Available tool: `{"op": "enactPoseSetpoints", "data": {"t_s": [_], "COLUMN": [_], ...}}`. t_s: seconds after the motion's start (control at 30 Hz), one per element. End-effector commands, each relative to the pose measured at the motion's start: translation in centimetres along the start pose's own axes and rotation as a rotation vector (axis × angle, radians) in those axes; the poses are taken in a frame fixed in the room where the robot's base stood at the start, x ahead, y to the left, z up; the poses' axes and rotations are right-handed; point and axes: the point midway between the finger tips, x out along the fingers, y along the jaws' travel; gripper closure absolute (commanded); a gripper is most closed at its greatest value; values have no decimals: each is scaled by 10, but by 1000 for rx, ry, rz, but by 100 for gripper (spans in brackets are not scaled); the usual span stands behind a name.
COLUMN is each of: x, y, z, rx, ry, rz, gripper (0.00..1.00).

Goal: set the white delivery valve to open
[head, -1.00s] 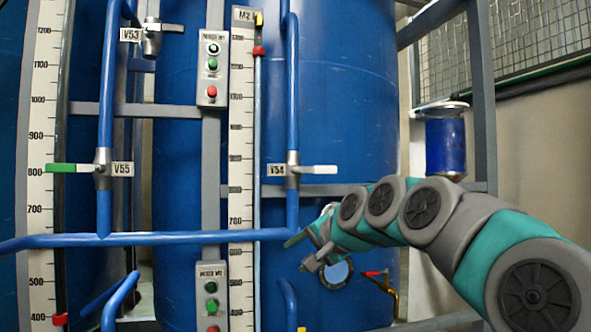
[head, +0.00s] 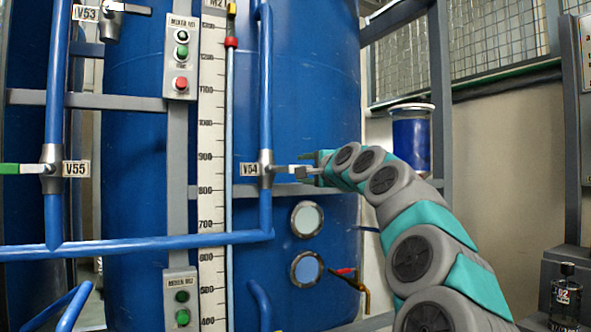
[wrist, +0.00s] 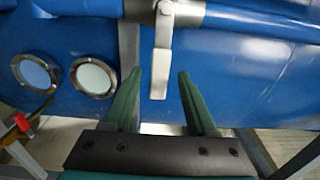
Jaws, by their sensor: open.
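The white valve handle (head: 284,168) sits on valve V54 (head: 265,169). It points right, level, across its vertical blue pipe. In the wrist view the white handle (wrist: 161,72) hangs down from its metal valve body (wrist: 168,14). My gripper (head: 314,169) is at the free end of the handle in the head view. In the wrist view my gripper (wrist: 160,76) is open, with one green finger on each side of the handle's end. Gaps show on both sides in the picture. Whether the fingers reach its depth I cannot tell.
Valve V55 (head: 50,169) with a green handle is at left, and valve V53 (head: 112,8) is at the top left. A level blue pipe (head: 150,241) runs below V54. Behind stands a blue tank (head: 320,90) with two round windows. A red-handled tap (head: 345,272) is lower right.

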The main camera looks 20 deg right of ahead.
Motion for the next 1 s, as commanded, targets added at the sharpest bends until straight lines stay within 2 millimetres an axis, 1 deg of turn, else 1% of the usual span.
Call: {"op": "enactPoseSetpoints", "data": {"t_s": [0.1, 0.23, 0.4, 0.57, 0.8, 1.0], "x": [16, 29, 43, 47, 48, 48], "y": [2, -1, 2, 0, 1, 1], "z": [1, 0, 0, 1, 1, 1], "rx": [0, 0, 0, 0, -1, -1], "ry": [-1, 2, 0, -1, -1, -1], "rz": [4, -1, 4, 1, 1, 1], "gripper": [43, 43, 43, 43, 43, 65]}}
